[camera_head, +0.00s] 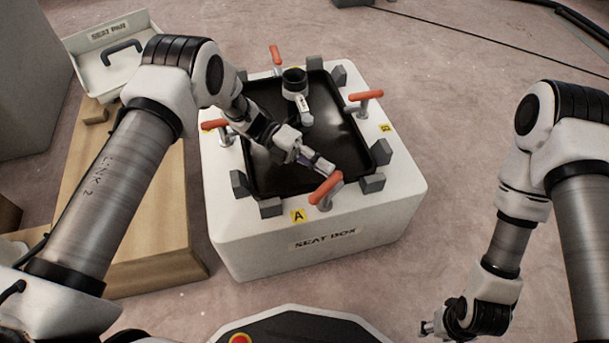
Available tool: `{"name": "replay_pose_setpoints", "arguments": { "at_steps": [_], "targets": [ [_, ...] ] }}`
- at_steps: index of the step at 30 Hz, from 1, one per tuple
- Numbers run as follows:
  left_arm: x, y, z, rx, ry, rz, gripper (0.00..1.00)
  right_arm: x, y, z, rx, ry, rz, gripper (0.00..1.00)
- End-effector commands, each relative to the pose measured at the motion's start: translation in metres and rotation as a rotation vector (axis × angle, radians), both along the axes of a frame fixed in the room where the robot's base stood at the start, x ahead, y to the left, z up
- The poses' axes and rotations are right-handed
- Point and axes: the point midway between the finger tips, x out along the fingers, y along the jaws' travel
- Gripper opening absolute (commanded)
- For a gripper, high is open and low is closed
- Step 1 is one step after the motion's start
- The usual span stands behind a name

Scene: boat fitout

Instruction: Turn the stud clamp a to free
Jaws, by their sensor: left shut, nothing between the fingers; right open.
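The stud clamp a is the red-handled clamp (325,189) at the front edge of the white seat box (300,236), beside the yellow A label (298,216). Its handle slants up to the right. My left gripper (326,167) reaches over the black recess of the box, shut and empty, with its fingertips close behind the handle. I cannot tell whether they touch it. My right gripper (428,328) is open and empty, low at the bottom right, away from the box.
Other red-handled clamps stand at the right (365,97), back (276,56) and left (214,126) edges. Several grey blocks line the recess (345,130), which holds a dark-topped white fitting (295,84). A seat pan (118,66) lies on a wooden bench (152,238) at left.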

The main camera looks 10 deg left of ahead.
Motion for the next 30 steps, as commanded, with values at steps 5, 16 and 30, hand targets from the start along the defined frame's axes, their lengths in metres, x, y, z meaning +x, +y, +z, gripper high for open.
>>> {"name": "replay_pose_setpoints", "arguments": {
  "at_steps": [5, 16, 30],
  "targets": [
    [0.002, -0.009, 0.002, 0.000, -0.001, 0.000, 0.00, 0.000, 0.000, 0.008, 0.000, 0.001, 0.001, 0.47],
    [0.001, -0.023, 0.001, 0.000, -0.001, 0.002, 0.00, 0.000, 0.000, 0.017, 0.000, 0.001, 0.001, 0.47],
    [0.000, -0.029, 0.000, 0.000, -0.001, 0.002, 0.00, 0.000, 0.000, 0.020, 0.000, 0.001, 0.002, 0.47]
  ]
}}
